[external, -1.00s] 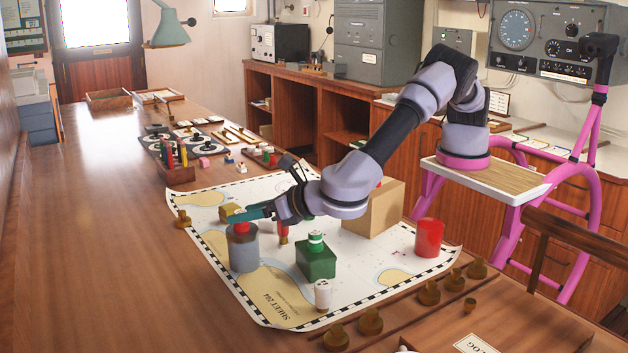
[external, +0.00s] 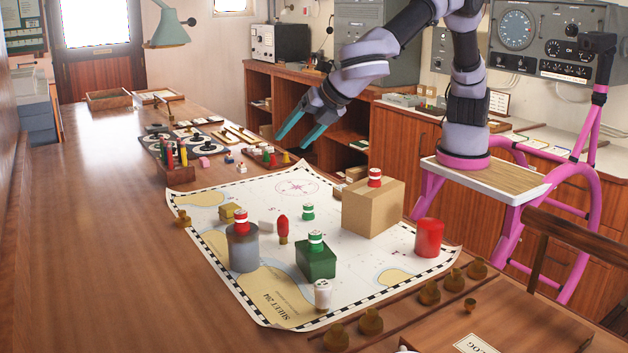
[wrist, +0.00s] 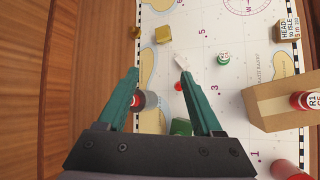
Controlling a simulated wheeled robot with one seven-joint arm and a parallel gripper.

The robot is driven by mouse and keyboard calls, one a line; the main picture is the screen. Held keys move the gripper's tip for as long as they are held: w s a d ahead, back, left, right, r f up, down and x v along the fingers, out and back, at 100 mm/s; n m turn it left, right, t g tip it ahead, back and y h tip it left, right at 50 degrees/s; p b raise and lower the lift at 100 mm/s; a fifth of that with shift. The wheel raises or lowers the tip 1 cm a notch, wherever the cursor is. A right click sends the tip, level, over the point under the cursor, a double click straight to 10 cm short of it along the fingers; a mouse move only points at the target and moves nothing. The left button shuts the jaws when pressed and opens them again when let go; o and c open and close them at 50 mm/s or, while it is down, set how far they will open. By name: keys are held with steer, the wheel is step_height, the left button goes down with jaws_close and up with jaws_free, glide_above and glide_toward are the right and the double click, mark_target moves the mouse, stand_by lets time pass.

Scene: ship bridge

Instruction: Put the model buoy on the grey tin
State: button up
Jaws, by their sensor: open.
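A red and white striped model buoy (external: 241,219) stands upright on the grey tin (external: 243,252), at the left part of the chart. In the wrist view, the tin (wrist: 152,99) and the red buoy (wrist: 138,102) show partly behind the left finger. Similar buoys stand elsewhere: a red and white one (external: 375,178) on the cardboard box, a green and white one (external: 316,240) on the green box, and a green and white one (external: 308,212) on the chart. My gripper (external: 291,143) is open and empty, high above the table and clear of the tin.
The cardboard box (external: 373,210), green box (external: 316,261) and red tin (external: 429,238) stand on the chart (external: 355,265). A red bulb-shaped piece (external: 283,229) and a white piece (external: 322,294) stand near the tin. The table's left side is bare.

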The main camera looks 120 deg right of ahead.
steer(key=s+d+r+m+y, duration=0.3)
steer(key=s+r+m, duration=0.25)
steer(key=s, duration=0.55)
steer(key=s+d+r+m+y, duration=0.35)
steer(key=s+r+m, duration=0.2)
steer(key=s, duration=0.65)
steer(key=s+a+m+t+y, duration=0.3)
steer(key=s+m, duration=0.5)
steer(key=s, duration=1)
steer(key=shift+s+a+r+m, duration=0.3)
steer(key=shift+s+r, duration=0.05)
steer(key=shift+s, duration=0.05)
